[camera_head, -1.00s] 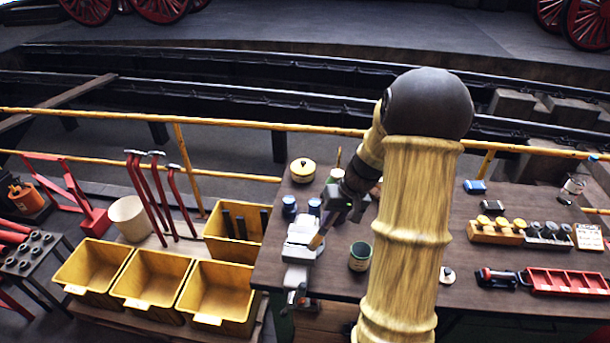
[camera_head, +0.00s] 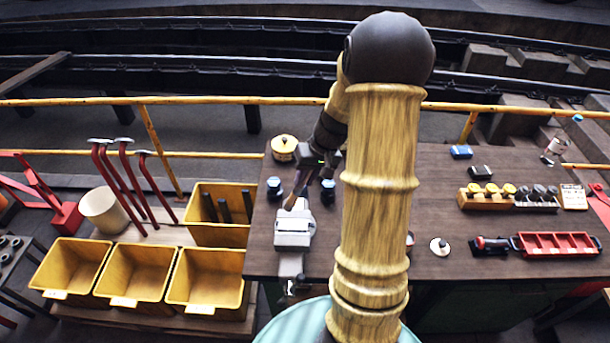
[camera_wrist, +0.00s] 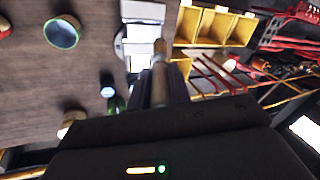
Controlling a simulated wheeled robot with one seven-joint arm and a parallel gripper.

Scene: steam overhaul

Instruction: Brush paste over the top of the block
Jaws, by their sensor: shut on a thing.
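My gripper (camera_head: 307,172) is shut on a brush (camera_wrist: 159,62), its fingers around the handle. The brush shows in the head view (camera_head: 296,194) as a short tan-brown stick slanting down to the left over the block. The pale grey-white block (camera_head: 294,222) sits at the vise (camera_head: 291,264) at the table's left front edge. Pale parts of block and vise also show in the wrist view (camera_wrist: 142,12), beyond the brush tip. I cannot tell whether the bristles touch the block. A green-rimmed pot (camera_wrist: 62,32) stands apart in the wrist view; my arm hides it in the head view.
The dark wooden table (camera_head: 440,200) is clear in its middle right. A yellow lidded pot (camera_head: 284,148) and blue-topped jars (camera_head: 274,187) stand close to the gripper. Yellow bins (camera_head: 205,280) lie left of the table. A red tray (camera_head: 562,245) is at the right.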

